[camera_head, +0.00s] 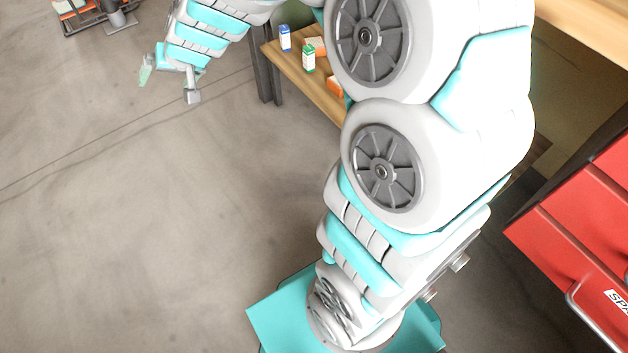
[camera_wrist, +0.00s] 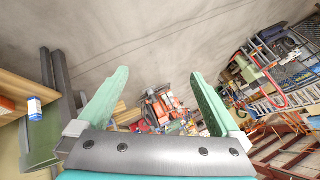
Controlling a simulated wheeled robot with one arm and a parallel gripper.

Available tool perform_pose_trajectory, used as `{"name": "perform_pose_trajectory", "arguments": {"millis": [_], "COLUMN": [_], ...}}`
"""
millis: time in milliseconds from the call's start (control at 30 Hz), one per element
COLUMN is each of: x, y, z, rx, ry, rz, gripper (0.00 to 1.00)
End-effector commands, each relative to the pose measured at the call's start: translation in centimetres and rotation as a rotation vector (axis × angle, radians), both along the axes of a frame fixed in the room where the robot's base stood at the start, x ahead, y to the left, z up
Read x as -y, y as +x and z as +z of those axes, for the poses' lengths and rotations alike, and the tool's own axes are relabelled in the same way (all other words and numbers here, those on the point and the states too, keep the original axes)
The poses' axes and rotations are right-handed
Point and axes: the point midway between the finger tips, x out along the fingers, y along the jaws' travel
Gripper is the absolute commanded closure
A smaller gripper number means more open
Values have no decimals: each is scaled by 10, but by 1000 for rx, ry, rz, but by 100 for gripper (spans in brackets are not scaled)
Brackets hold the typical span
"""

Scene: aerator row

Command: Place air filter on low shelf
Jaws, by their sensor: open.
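My gripper (camera_head: 168,86) is open and empty, out over bare floor to the left of the wooden shelf. In the wrist view its two green fingers (camera_wrist: 160,86) stand wide apart with nothing between them. The low wooden shelf (camera_head: 322,92) runs behind my arm, which hides part of it. I cannot make out an air filter for certain in either view.
On the shelf stand a blue-and-white carton (camera_head: 285,38), a green-and-white carton (camera_head: 308,59) and orange boxes (camera_head: 334,87). A dark shelf post (camera_head: 265,75) stands at its left. A red cabinet (camera_head: 575,240) is at the right. The left floor is clear.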

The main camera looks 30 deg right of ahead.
Motion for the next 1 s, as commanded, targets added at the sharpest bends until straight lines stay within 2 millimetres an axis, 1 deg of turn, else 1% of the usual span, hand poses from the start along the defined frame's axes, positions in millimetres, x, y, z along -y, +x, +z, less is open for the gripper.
{"name": "perform_pose_trajectory", "arguments": {"millis": [33,67,100,133,167,200,233,267,300,367,400,500,533,600,700,800,1000], "x": [-3,-4,-4,-3,0,5,10,16,25,41,52,79,86,99,111,116,116], "y": [-30,-48,-74,-94,-113,-139,-159,-179,-207,-246,-270,-322,-336,-361,-382,-390,-390], "z": [4,2,0,-2,-4,-7,-9,-12,-16,-21,-23,-27,-27,-28,-28,-27,-27], "rx": [-35,-65,-108,-141,-174,-220,-258,-297,-351,-432,-483,-598,-629,-687,-739,-757,-758], "ry": [-22,-37,-58,-77,-98,-127,-148,-172,-205,-255,-287,-357,-373,-406,-433,-444,-444], "rz": [55,88,128,157,180,211,231,247,267,284,290,290,287,278,270,264,264], "gripper": [0,0,0,0,0,0,0,0,0,0,0,0,0,0,0,0,0]}}
